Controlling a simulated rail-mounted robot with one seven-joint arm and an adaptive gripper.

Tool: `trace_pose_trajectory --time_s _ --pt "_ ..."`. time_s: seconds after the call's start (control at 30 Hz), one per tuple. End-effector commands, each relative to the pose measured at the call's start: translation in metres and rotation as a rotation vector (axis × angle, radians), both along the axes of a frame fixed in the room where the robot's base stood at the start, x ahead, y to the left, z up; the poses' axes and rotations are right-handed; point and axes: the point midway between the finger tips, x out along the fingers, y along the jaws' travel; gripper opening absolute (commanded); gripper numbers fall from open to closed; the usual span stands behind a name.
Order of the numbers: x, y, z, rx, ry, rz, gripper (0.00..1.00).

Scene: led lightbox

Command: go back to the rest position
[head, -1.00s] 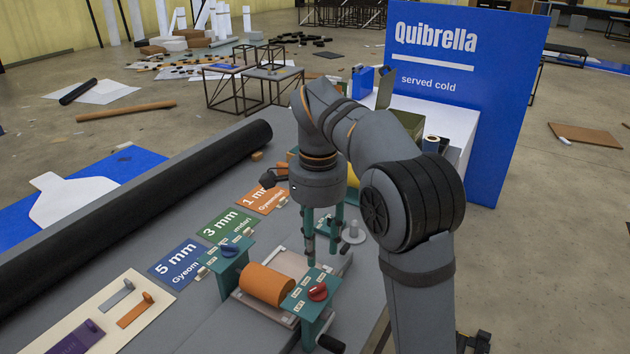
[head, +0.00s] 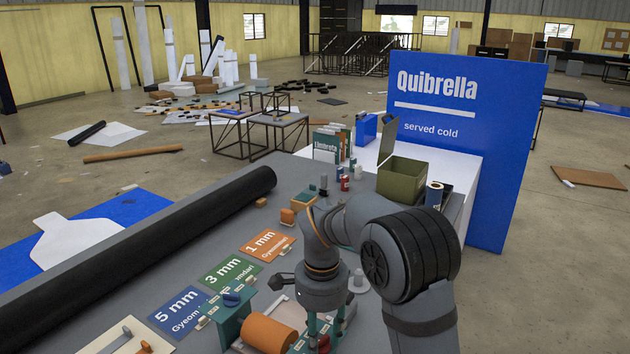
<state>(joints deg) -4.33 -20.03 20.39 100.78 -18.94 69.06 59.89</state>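My gripper (head: 326,328) points down near the bottom edge of the head view, right of the orange roller (head: 268,333) on the bench machine. Its two teal fingers stand apart, and I see nothing held between them. The fingertips are low in the picture and hard to make out against the machine. My arm (head: 410,255) reaches in from the lower right, bent over with its wrist above the machine's right side.
A long black roll (head: 140,255) lies along the grey bench's left side. Orange, green and blue thickness cards (head: 228,272) lie left of the gripper. Behind the arm are an open olive box (head: 402,180) and small containers. A blue "Quibrella" panel (head: 465,150) stands at the right.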

Motion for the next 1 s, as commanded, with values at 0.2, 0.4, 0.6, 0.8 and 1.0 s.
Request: trace_pose_trajectory --time_s 0.2,0.4,0.6,0.8,1.0 --pt "0.0 0.0 0.0 0.0 0.0 -0.008 0.36" --pt "0.0 0.0 0.002 0.0 -0.001 0.0 0.36" --pt "0.001 0.0 0.025 0.001 -0.004 0.027 0.36" --pt "0.002 0.0 0.065 0.0 -0.006 0.03 0.36" --pt "0.002 0.0 0.102 0.001 -0.004 0.028 0.36"
